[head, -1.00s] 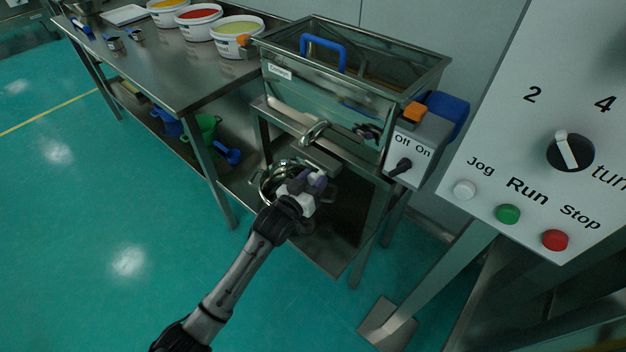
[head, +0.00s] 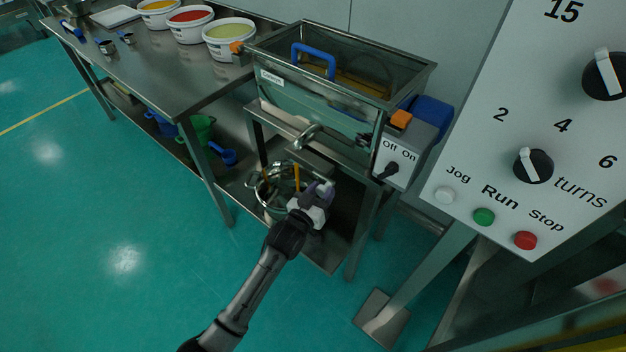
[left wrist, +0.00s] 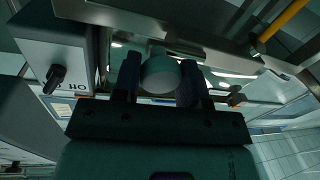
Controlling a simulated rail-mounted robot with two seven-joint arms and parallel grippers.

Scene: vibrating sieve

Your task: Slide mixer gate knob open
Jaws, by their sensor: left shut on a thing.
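My left gripper (head: 322,190) is under the sieve's front in the head view, at the right rim of the steel pot. In the left wrist view its two dark fingers (left wrist: 160,78) are shut on a rounded pale grey knob (left wrist: 161,72), one finger on each side. In the head view the knob is largely hidden by the gripper. I cannot tell how far the gate is open. A thin orange-yellow streak (head: 297,177) stands above the pot and also shows in the left wrist view (left wrist: 281,20). My right gripper is not in view.
The steel pot (head: 257,185) sits on the lower shelf below the sieve's spout (head: 307,136). The sieve (head: 330,97) has a blue handle and an Off/On box (head: 398,157). A control panel (head: 470,170) stands at right. Several tubs (head: 229,42) stand on the left bench. The green floor is clear.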

